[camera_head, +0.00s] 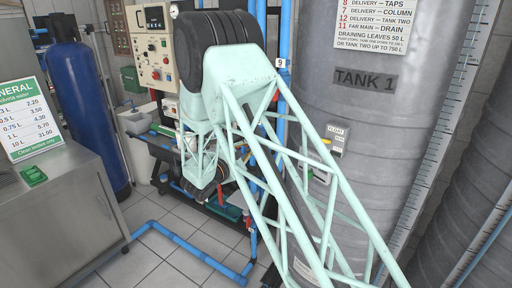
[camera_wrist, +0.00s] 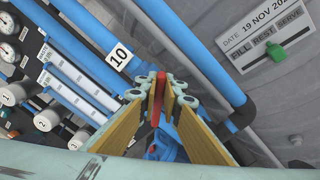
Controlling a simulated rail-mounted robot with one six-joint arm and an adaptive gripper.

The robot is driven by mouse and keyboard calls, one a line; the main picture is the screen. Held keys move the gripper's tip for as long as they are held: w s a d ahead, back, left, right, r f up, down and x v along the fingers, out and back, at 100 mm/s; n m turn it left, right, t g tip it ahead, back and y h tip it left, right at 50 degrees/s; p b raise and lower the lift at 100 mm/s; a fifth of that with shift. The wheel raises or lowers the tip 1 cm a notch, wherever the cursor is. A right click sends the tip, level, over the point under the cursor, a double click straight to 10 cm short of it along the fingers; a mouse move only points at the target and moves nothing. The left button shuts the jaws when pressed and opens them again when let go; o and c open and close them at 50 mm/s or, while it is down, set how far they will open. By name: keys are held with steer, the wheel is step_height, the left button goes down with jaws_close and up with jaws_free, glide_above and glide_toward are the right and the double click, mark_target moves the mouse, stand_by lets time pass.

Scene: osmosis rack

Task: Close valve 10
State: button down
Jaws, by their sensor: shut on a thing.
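In the wrist view a red valve handle (camera_wrist: 157,112) stands between the two fingers of my gripper (camera_wrist: 161,88). The fingers are shut on it, one on each side, and hide part of it. A white tag marked 10 (camera_wrist: 119,56) is on the blue pipe just up and left of the fingers. The blue valve body (camera_wrist: 165,148) shows partly below the handle, between the fingers. In the head view my arm covers this spot, so the handle and fingertips cannot be made out clearly.
Blue pipes (camera_wrist: 205,50) run close beside my gripper. Several gauges and white-capped tubes (camera_wrist: 68,88) are at left. A grey tank marked TANK 1 (camera_head: 375,125) stands at right. A control panel (camera_head: 152,45) and blue cylinder (camera_head: 85,110) are behind. Floor pipes (camera_head: 185,250) cross the tiles.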

steer(key=shift+d+f+m+b, duration=0.1)
steer(key=shift+f+m+b, duration=0.15)
steer(key=shift+m+b, duration=0.8)
steer(key=shift+f+m+b, duration=0.2)
steer(key=shift+m+b, duration=0.55)
steer(key=shift+b, duration=0.45)
steer(key=shift+s+f+m+b, duration=0.15)
steer(key=shift+m+b, duration=0.35)
steer(key=shift+m, duration=1.2)
steer(key=shift+f, duration=0.1)
steer(key=c, duration=2.8)
jaws_free()
steer(key=shift+v, duration=5.9)
